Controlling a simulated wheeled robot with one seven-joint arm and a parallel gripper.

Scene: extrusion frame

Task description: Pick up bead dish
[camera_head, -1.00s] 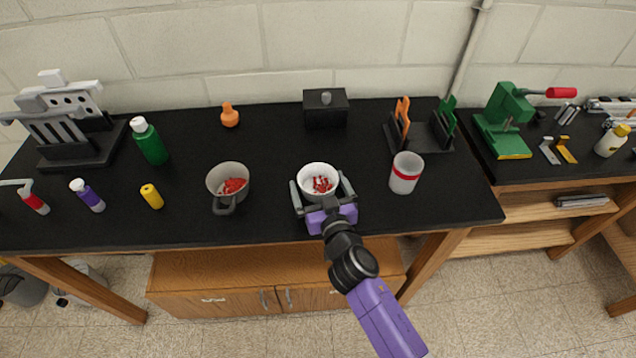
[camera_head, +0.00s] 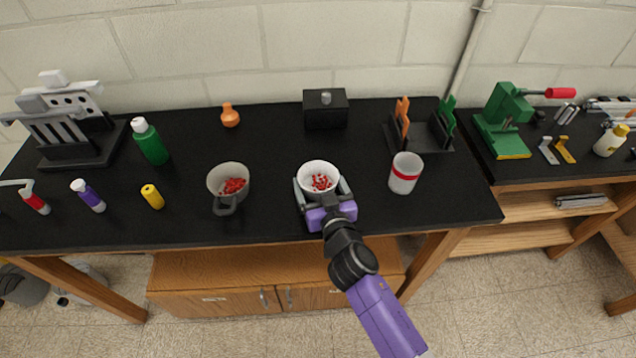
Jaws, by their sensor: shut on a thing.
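The bead dish (camera_head: 319,168) is a small white round bowl with red beads (camera_head: 321,182) in it, at the middle of the black table in the head view. My gripper (camera_head: 321,190) reaches it from the front, with one finger on its left side and one on its right. The gripper is shut on the dish. The dish looks upright. Its lower part is hidden by the gripper, so I cannot tell whether it touches the table.
A grey mug (camera_head: 227,182) with red bits stands to the left. A white cup with a red band (camera_head: 405,173) stands to the right. A black box (camera_head: 325,109) and an orange-and-green rack (camera_head: 420,132) are behind. The front table strip is mostly clear.

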